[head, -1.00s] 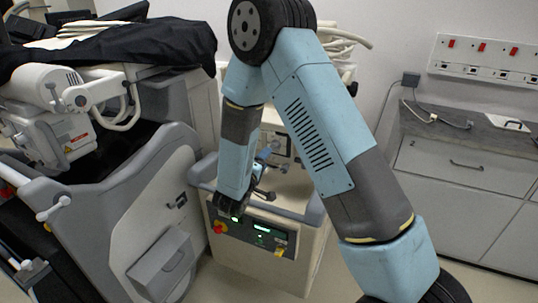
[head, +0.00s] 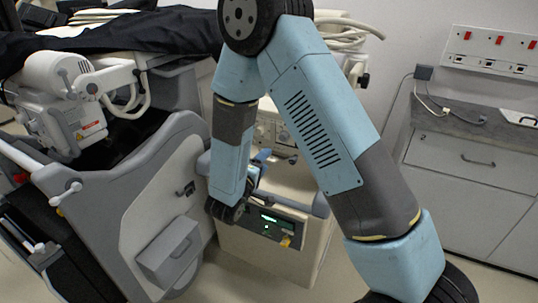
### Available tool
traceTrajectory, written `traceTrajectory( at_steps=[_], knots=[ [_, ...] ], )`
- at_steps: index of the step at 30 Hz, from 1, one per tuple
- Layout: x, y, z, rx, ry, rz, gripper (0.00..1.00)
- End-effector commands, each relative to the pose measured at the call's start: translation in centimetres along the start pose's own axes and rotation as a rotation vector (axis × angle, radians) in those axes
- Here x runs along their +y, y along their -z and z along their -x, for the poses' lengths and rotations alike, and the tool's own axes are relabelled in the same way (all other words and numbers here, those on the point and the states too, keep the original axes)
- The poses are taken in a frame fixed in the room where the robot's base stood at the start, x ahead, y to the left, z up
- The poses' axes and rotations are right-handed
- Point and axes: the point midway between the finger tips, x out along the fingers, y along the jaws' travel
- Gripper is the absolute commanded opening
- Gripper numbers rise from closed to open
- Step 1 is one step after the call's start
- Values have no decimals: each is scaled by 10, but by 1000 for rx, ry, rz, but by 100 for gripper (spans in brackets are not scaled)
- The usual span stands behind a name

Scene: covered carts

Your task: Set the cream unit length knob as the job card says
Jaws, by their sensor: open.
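The cream unit (head: 268,262) stands low in the middle of the head view, with a grey top edge and a dark front panel. The panel has a lit green display (head: 269,219) and a small yellow patch (head: 286,241) at its right. The length knob cannot be made out; my forearm and wrist cover the panel's left end. No readable job card shows. My gripper (head: 250,186) is at the unit's top front edge, partly hidden behind my forearm. It is open, and I see nothing held. Whether it touches the unit cannot be told.
A grey and cream cart (head: 150,215) with a box on its side stands close at left, under a black cover (head: 130,40). Coiled pale hoses (head: 340,30) hang behind my arm. A grey cabinet (head: 465,190) stands at right. Some floor shows between unit and cabinet.

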Motion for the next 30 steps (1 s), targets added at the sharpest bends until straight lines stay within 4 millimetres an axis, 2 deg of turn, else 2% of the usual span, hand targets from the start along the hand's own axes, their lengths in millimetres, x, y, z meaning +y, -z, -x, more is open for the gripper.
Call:
traceTrajectory(
  at_steps=[5,24,30],
  knots=[
    [1,1,1,1,-1,249,60],
    [5,2,2,-2,-2,1442,60],
    [6,2,2,-3,-2,1720,60]
  ],
)
